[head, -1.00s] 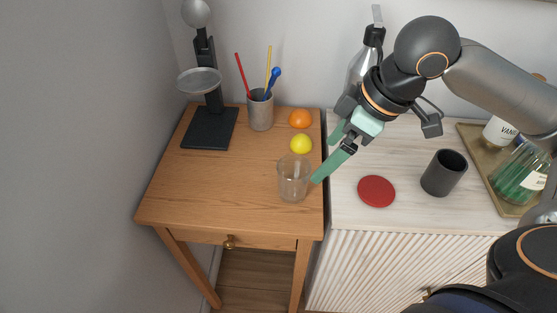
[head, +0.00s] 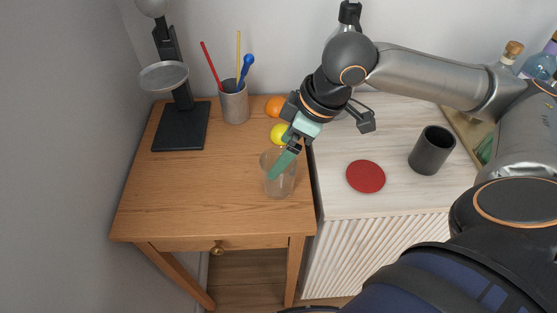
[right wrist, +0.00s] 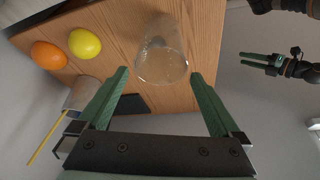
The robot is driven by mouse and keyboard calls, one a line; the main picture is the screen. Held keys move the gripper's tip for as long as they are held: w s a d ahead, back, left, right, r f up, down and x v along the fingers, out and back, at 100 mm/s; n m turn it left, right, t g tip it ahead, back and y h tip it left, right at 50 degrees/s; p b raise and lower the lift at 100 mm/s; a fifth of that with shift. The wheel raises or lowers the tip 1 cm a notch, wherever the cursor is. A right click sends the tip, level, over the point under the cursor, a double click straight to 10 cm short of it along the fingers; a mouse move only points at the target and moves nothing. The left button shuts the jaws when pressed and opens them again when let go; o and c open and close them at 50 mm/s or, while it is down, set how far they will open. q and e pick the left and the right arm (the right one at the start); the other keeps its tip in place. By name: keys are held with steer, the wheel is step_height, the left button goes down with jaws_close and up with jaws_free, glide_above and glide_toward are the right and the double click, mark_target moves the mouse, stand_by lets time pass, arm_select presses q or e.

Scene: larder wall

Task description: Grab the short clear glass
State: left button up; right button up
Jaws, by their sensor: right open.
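The short clear glass (head: 283,187) stands upright on the wooden table near its right edge. It also shows in the right wrist view (right wrist: 163,62), just beyond and between the two fingertips. My right gripper (head: 282,163) is open, its green fingers angled down at the glass and partly covering it in the head view. In the right wrist view the spread fingers (right wrist: 160,74) have nothing clamped between them. My left gripper (right wrist: 265,62) shows small at the right of the right wrist view, away from the glass; its opening is unclear.
A yellow lemon (head: 279,133) and an orange (head: 274,106) lie behind the glass. A pen cup (head: 235,106) and a black scale-like stand (head: 180,127) are farther left. A red disc (head: 366,176) and dark cup (head: 431,150) are on the white cabinet. The table's front left is clear.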

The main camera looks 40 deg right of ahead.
steer(key=x, duration=0.3)
steer(key=shift+f, duration=0.45)
steer(key=shift+r, duration=0.1)
jaws_close()
stand_by(0.3)
